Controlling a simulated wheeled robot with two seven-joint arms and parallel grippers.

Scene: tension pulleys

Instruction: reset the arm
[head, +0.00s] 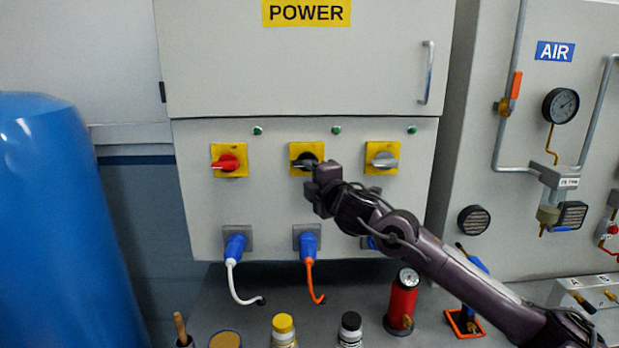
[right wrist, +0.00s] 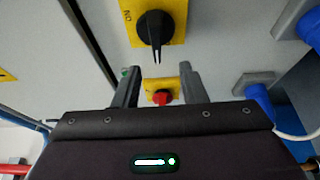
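My right gripper (head: 313,168) is at the power panel, in front of the middle rotary switch. In the right wrist view its two grey fingers (right wrist: 159,78) stand apart with nothing between them. The black knob (right wrist: 155,28) on its yellow plate lies just beyond the fingertips; whether they touch it I cannot tell. In the head view the gripper partly covers the yellow plate (head: 296,152) of this switch. My left gripper is not in view.
A red switch (head: 228,161) and a grey switch (head: 383,160) flank the middle one. Blue plugs (head: 236,246) sit below. Bottles (head: 284,331) and a red cylinder with a gauge (head: 402,301) stand on the bench below my arm. A blue tank (head: 60,220) is at left.

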